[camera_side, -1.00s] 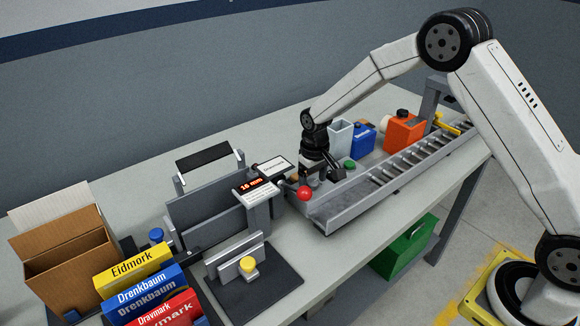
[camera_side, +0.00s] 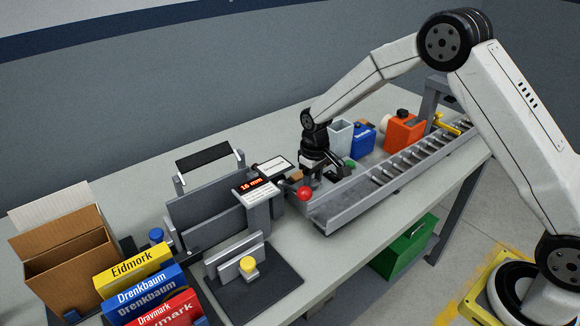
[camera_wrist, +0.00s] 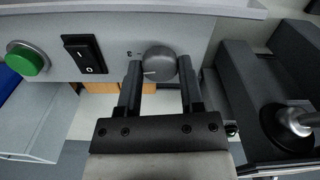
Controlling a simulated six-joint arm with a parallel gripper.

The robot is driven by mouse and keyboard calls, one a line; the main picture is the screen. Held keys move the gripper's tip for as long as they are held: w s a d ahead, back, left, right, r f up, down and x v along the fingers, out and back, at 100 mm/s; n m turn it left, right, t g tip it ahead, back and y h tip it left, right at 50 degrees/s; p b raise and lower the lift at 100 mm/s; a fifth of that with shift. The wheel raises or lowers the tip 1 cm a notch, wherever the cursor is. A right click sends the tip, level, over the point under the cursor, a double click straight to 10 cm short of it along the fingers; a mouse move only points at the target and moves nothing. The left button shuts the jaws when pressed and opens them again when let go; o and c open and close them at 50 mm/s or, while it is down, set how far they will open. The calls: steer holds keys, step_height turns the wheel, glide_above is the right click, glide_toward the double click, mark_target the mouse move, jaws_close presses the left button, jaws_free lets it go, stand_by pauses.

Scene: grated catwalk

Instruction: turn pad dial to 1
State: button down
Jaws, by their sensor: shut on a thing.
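The pad dial (camera_wrist: 160,64) is a round grey knob on a pale panel in the wrist view. A light pointer mark on it points left. A small printed mark is to its left, too small to read for certain. My gripper (camera_wrist: 161,76) has one dark finger on each side of the dial and is shut on it. In the side view my gripper (camera_side: 317,176) is low at the near end of the conveyor, and the dial cannot be made out there.
On the panel are a black rocker switch (camera_wrist: 85,54) and a green button (camera_wrist: 27,58). In the side view a red ball knob (camera_side: 304,194) is close to my gripper. A display (camera_side: 252,184) reads 16 mm. Blue (camera_side: 362,138) and orange (camera_side: 403,131) containers stand behind the conveyor.

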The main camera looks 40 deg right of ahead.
steer(key=n, duration=0.7)
steer(key=shift+n, duration=0.4)
steer(key=n, duration=0.4)
steer(key=shift+n, duration=2.2)
steer(key=shift+c, duration=1.2)
jaws_free()
steer(key=shift+r, duration=0.15)
